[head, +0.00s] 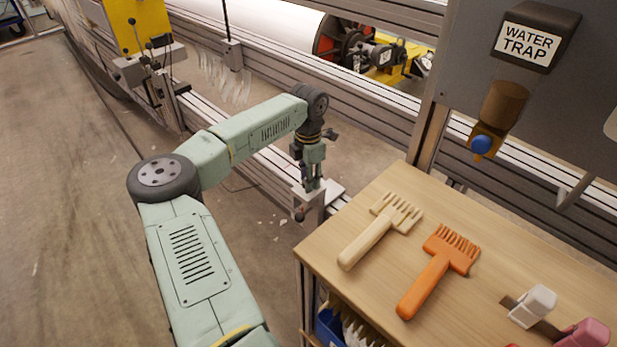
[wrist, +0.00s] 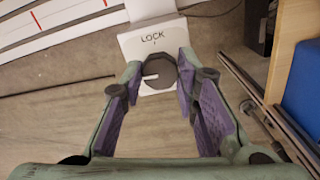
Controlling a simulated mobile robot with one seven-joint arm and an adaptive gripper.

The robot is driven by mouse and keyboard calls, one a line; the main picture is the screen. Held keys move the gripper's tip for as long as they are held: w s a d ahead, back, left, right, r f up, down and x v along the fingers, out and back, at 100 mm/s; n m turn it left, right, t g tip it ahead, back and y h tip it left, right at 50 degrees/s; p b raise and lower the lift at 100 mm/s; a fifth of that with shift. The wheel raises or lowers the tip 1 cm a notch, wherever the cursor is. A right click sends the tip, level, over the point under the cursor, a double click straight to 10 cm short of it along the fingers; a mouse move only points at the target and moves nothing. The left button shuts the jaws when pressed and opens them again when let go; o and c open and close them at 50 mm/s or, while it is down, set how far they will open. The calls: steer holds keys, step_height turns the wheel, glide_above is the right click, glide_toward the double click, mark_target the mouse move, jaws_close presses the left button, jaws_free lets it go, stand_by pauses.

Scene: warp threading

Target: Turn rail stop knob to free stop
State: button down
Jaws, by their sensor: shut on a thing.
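The rail stop is a pale block (head: 332,189) on the rail in the head view, left of the wooden table. In the wrist view its white face (wrist: 125,47) carries the word LOCK with a small tick below it. The dark rail stop knob (wrist: 158,68) sits just below that label. My gripper (head: 313,186) reaches down to the stop from above. In the wrist view its purple-padded fingers (wrist: 160,80) are shut on the knob, one on each side. The free mark is not visible.
The wooden table (head: 335,275) stands close on the right, holding a cream comb (head: 380,230) and an orange comb (head: 438,270). A water trap unit (head: 496,110) hangs on the grey panel behind. Long metal rails (head: 375,120) run behind my gripper. The floor at left is open.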

steer(key=shift+a+n, duration=0.1)
steer(key=shift+n, duration=0.2)
steer(key=c, duration=1.2)
jaws_free()
steer(key=shift+r, duration=0.1)
step_height(320, 180, up, 12)
steer(key=shift+f, duration=0.1)
steer(key=shift+s, duration=0.1)
